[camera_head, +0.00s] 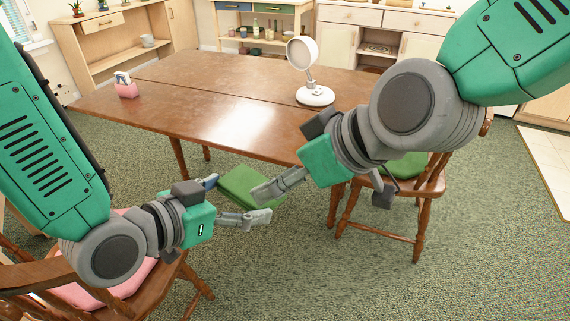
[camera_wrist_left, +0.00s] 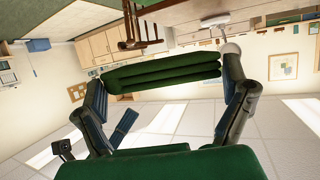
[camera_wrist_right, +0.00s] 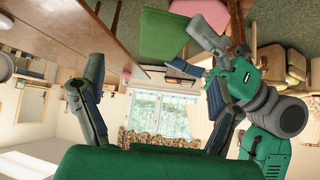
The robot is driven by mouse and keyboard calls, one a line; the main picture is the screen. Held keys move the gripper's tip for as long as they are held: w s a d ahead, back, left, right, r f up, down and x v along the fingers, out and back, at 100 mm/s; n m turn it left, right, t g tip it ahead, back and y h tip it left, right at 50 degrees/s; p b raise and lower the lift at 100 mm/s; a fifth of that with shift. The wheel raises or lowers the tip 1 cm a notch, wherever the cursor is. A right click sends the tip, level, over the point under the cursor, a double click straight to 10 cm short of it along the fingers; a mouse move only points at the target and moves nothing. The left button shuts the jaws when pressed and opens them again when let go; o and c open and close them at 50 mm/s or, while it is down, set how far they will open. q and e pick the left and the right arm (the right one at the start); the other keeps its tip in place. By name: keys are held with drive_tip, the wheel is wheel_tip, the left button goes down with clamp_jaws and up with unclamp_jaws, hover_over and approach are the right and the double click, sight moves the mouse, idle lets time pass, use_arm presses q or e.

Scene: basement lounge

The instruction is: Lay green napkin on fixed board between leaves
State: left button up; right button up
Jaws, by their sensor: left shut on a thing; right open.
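The green napkin (camera_head: 250,183) is a thick folded pad. My left gripper (camera_head: 236,199) is shut on it and holds it in the air, in front of the table's near edge and apart from the table. In the left wrist view the napkin (camera_wrist_left: 165,73) spans between both fingers. My right gripper (camera_head: 321,195) is open and empty, just right of the napkin. The right wrist view also shows the napkin (camera_wrist_right: 162,34). The brown wooden table (camera_head: 165,103) has a long seam across its top; which part is the fixed board is hard to tell.
A white round-headed lamp (camera_head: 315,95) stands on the table's right part. A pink holder (camera_head: 125,88) stands at the left end. A chair with a green cushion (camera_head: 405,165) is at right, and one with a pink cushion (camera_head: 128,280) at lower left. The table's middle is clear.

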sight(248, 184)
drive_tip(key=x, duration=1.1)
drive_tip(key=shift+w+a+r, duration=0.15)
drive_tip(key=shift+w+a, duration=0.1)
drive_tip(key=shift+a, duration=0.3)
drive_tip(key=c, duration=1.2)
use_arm(q)
drive_tip(key=o, duration=0.7)
drive_tip(key=shift+o, duration=0.2)
